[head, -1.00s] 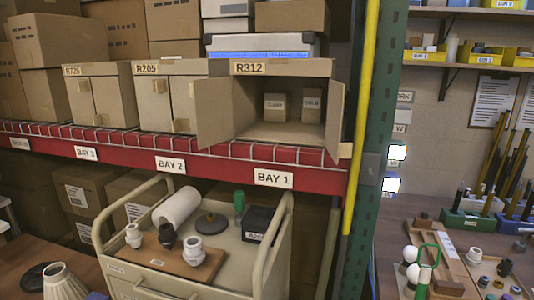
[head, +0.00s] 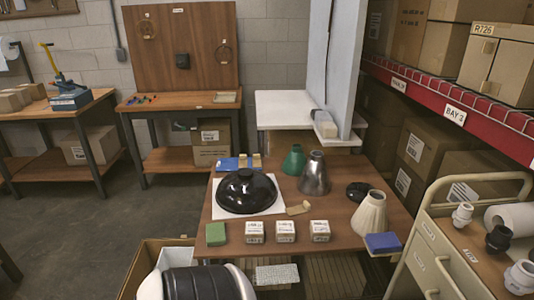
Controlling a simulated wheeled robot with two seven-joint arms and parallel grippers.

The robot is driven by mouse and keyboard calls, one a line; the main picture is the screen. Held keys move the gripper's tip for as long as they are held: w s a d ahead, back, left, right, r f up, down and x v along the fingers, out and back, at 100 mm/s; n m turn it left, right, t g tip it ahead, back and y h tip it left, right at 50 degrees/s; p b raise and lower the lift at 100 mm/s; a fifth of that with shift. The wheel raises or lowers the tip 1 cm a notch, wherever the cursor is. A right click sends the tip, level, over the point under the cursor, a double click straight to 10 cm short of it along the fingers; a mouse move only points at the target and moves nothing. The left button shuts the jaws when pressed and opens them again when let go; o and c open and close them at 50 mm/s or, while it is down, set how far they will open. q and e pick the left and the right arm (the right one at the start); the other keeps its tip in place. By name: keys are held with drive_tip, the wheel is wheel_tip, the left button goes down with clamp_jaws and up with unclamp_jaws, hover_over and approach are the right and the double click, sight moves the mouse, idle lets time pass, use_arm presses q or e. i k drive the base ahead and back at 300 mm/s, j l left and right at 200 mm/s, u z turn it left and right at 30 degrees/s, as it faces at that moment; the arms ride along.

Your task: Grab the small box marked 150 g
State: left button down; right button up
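Three small white boxes stand in a row along the front edge of a wooden table (head: 340,240): a left one (head: 255,232), a middle one (head: 286,231) and a right one (head: 320,231). Each has printing on it, too small to read, so I cannot tell which, if any, is marked 150 g. Neither of my grippers is in view.
The table also holds a black dome shade (head: 246,191), a metal cone (head: 314,174), a cream pleated shade (head: 370,214), a green block (head: 216,234) and a blue box (head: 383,242). A cart (head: 447,262) stands at right. Open floor (head: 110,225) lies left.

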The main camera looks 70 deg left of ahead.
sight(254, 230)
drive_tip(key=u, duration=2.3)
